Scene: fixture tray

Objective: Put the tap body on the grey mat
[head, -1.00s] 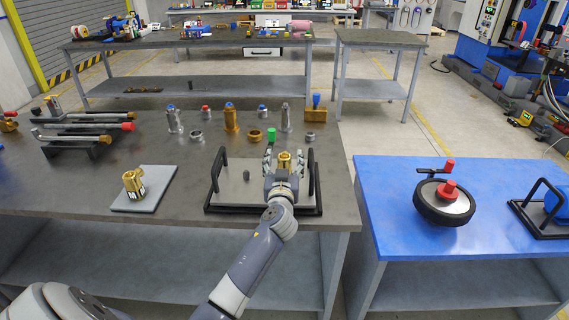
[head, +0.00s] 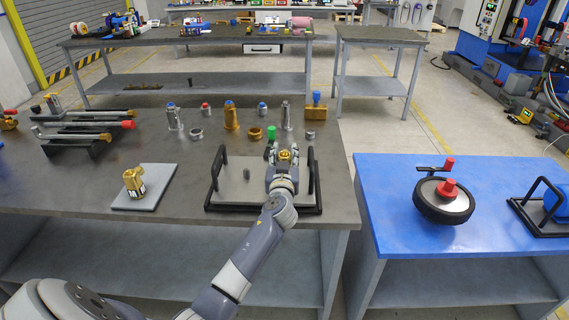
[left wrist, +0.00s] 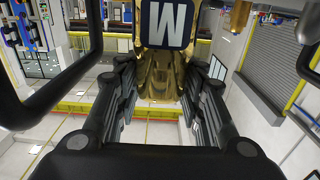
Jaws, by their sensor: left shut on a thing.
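My left gripper (head: 284,158) is over the fixture tray (head: 235,190), shut on a brass tap body (head: 285,155). The grey mat (head: 158,179) lies to the left on the same table. A similar brass part (head: 134,183) with a dark label stands on it. My right gripper is not in view.
The tray has black bar handles (head: 312,178) on both sides and a small dark peg (head: 246,174). A green-capped piece (head: 271,132) and several valve parts stand behind it. A rack of rods (head: 85,135) is at the back left. Table between mat and tray is clear.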

